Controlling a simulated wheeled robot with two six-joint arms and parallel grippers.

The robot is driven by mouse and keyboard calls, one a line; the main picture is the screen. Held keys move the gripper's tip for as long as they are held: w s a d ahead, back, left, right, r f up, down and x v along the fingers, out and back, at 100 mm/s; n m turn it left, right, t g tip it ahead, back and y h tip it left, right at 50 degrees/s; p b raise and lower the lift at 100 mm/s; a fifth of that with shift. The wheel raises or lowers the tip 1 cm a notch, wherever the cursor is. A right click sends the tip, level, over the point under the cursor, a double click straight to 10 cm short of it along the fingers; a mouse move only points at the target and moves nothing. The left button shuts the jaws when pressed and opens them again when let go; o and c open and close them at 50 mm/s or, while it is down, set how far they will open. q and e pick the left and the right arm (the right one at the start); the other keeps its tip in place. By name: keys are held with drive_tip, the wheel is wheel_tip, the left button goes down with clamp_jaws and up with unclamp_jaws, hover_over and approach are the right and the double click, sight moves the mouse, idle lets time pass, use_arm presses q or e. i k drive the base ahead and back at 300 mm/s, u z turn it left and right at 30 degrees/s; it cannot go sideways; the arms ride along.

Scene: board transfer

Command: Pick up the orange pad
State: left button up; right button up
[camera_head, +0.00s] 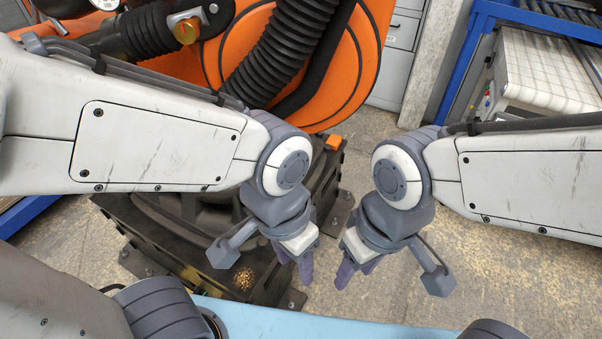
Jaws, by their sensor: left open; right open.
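I cannot make out a separate orange pad for certain. A small orange block (333,142) shows at the top edge of a dark base, behind my wrists. My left gripper (294,261) points down near the middle of the view, with its purple-grey fingers apart and nothing seen between them. My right gripper (357,269) is just to its right, also pointing down, open and with nothing seen in it. The two grippers are close together but apart. Neither gripper touches anything orange.
A large orange machine (365,65) with black hoses stands ahead on a dark bolted base (150,225). A light blue surface (300,322) runs along the bottom edge. Grey cabinets (396,70) and a blue-framed conveyor (545,75) are at the back right. Bare floor lies between.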

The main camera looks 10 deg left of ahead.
sight(334, 140)
drive_tip(key=z, duration=1.25)
drive_tip(key=i, duration=2.3)
drive_tip(key=u, duration=1.25)
drive_tip(key=i, duration=0.5)
drive_tip(key=u, duration=0.1)
